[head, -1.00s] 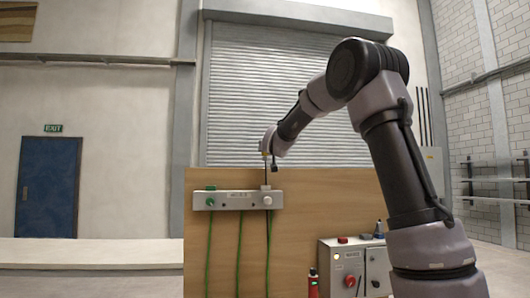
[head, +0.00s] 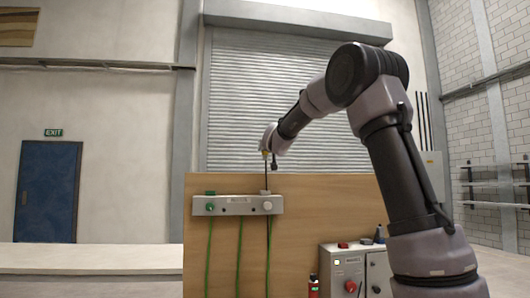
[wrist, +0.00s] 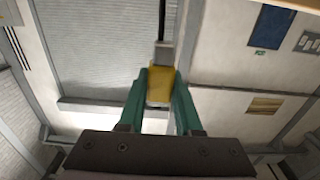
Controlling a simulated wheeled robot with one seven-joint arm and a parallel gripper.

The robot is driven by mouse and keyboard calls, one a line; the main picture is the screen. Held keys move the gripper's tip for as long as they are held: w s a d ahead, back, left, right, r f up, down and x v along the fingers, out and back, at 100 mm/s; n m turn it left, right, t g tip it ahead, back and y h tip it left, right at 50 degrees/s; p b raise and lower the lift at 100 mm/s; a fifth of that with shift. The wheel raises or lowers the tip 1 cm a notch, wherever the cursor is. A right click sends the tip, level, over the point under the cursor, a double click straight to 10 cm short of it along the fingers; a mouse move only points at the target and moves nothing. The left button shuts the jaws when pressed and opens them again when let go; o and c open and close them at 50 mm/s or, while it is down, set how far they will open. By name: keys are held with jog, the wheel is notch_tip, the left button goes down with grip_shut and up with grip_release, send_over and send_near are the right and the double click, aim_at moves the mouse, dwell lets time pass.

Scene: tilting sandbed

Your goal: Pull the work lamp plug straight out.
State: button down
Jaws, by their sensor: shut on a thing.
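My gripper (wrist: 162,75) is shut on a yellow plug-like block (wrist: 160,88), gripped between its two green fingers in the wrist view. A grey end and a dark cord (wrist: 162,20) extend from the block away from the palm. In the head view my gripper (head: 266,152) is small, above the right end of the grey socket strip (head: 238,199). A thin dark line runs from the gripper down to the strip's right end. The yellow block is clear of the strip. I cannot read a label confirming it as the work lamp plug.
The strip is mounted on a wooden panel (head: 330,215). A green plug (head: 209,207) sits at its left, and green cords hang below. A grey control box (head: 345,262) with red buttons stands at lower right. The space above the panel is open.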

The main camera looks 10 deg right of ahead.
jog(key=shift+r, duration=0.5)
jog(key=w, duration=0.8)
dwell(0.4)
